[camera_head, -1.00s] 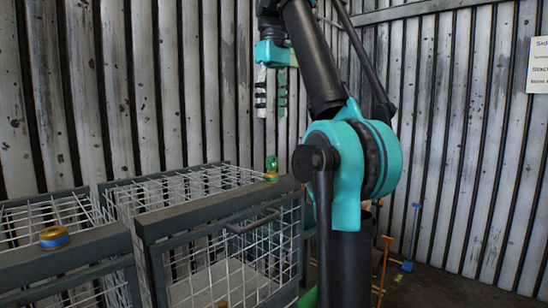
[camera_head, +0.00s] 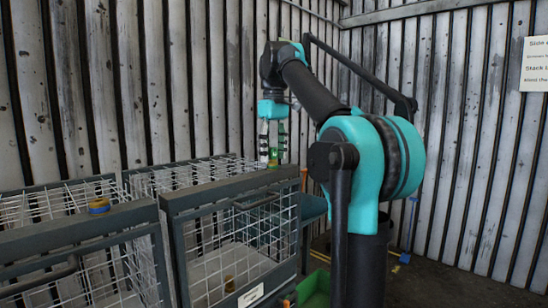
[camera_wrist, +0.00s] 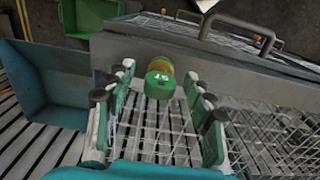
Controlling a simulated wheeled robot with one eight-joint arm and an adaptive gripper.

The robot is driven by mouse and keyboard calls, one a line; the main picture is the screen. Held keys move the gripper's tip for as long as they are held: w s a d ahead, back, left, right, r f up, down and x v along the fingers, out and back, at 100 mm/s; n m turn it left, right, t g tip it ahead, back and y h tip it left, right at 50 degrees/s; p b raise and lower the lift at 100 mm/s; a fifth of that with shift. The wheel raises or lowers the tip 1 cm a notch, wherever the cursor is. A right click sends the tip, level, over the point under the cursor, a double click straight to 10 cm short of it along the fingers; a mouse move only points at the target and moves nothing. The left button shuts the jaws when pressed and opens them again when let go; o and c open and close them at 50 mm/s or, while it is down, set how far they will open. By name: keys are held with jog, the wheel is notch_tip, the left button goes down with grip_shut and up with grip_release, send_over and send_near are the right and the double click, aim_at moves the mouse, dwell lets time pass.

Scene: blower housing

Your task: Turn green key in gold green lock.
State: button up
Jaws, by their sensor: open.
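The green key (camera_wrist: 160,86) has a round head with raised markings. It stands in the gold green lock (camera_wrist: 164,66) on the top bar of a grey wire cage. In the head view the key (camera_head: 274,153) and the lock (camera_head: 272,164) show small and partly covered by my fingers. My gripper (camera_head: 273,158) points down above the cage bar and is open. In the wrist view the gripper (camera_wrist: 159,76) has one finger on each side of the key, with a clear gap to both.
A second lock, gold and blue (camera_head: 99,205), sits on the left cage's top bar. The cage under the key has a raised handle (camera_wrist: 240,28). A teal bin (camera_wrist: 45,85) and a green bin (camera_wrist: 90,15) stand nearby. A ribbed metal wall (camera_head: 150,80) is behind.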

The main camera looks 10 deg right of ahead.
jog(key=shift+f, duration=0.5)
grip_shut()
dwell(0.3)
